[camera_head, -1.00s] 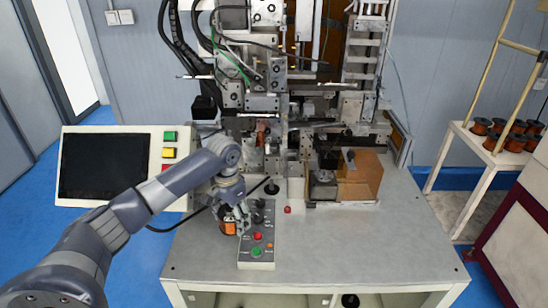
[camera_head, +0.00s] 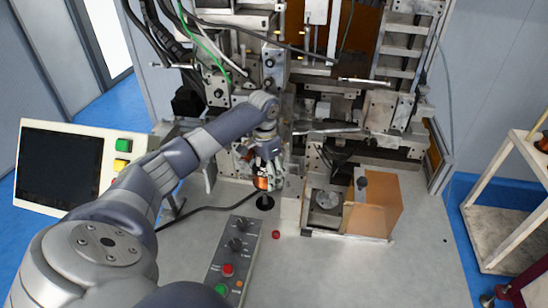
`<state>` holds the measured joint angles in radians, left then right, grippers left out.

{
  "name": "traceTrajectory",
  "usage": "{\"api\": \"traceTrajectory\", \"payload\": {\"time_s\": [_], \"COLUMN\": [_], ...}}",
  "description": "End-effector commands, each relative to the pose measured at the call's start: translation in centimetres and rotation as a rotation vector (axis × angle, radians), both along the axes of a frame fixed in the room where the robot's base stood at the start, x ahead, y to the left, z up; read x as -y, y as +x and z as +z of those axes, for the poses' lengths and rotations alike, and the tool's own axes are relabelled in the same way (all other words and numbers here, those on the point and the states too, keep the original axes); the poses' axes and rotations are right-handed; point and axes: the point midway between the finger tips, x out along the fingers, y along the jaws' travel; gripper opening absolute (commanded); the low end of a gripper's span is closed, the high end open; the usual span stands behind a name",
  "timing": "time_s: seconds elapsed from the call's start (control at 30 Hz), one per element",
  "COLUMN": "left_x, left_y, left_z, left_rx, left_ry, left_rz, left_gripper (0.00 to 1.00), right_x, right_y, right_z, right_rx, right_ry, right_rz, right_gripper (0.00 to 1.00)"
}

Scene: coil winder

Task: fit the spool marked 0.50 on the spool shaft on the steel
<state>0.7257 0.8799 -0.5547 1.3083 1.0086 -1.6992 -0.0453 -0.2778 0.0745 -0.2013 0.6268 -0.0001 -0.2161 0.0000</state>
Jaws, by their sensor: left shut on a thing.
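My left gripper (camera_head: 268,176) is shut on a copper-coloured spool (camera_head: 261,184), in front of the winding machine. The gripper's fingers cover part of the spool, and its marking cannot be read. The spool shaft with its dark round base (camera_head: 265,203) stands on the grey steel table top (camera_head: 330,270). The spool is directly above this base in the picture. I cannot tell whether the shaft is inside the spool's bore, as the gripper and spool hide the shaft's upper part. My right gripper is not in view.
A control box (camera_head: 234,255) with knobs and buttons lies in front of the shaft. A small red knob (camera_head: 276,235) and an orange-sided box (camera_head: 372,205) are to the right. The winding machine (camera_head: 300,100) rises close behind. A screen panel (camera_head: 60,165) stands left.

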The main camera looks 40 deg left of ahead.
Motion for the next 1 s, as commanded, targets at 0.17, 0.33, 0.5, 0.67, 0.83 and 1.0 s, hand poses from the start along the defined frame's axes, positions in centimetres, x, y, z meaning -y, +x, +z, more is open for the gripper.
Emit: {"api": "traceTrajectory", "payload": {"time_s": [0.17,0.33,0.5,0.67,0.83,1.0], "left_x": [0.0,0.0,0.0,0.0,0.0,0.0], "left_y": [0.0,0.0,0.0,0.0,0.1,0.1], "left_z": [-1.5,-3.0,-4.0,-4.4,-4.4,-4.4], "left_rx": [0.0,0.001,0.002,0.003,0.003,0.003], "left_ry": [-0.001,-0.001,0.0,-0.001,-0.001,-0.001], "left_rz": [0.001,0.0,0.0,0.0,0.0,0.0], "left_gripper": [0.2,0.2,0.2,0.2,0.2,0.2], "right_x": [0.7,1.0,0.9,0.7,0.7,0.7], "right_y": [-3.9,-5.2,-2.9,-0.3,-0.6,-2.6], "right_z": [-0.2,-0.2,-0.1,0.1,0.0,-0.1], "right_rx": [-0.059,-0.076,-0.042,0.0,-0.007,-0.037], "right_ry": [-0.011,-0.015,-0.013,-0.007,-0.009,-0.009], "right_rz": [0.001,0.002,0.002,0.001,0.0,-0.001], "right_gripper": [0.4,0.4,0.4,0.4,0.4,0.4]}}
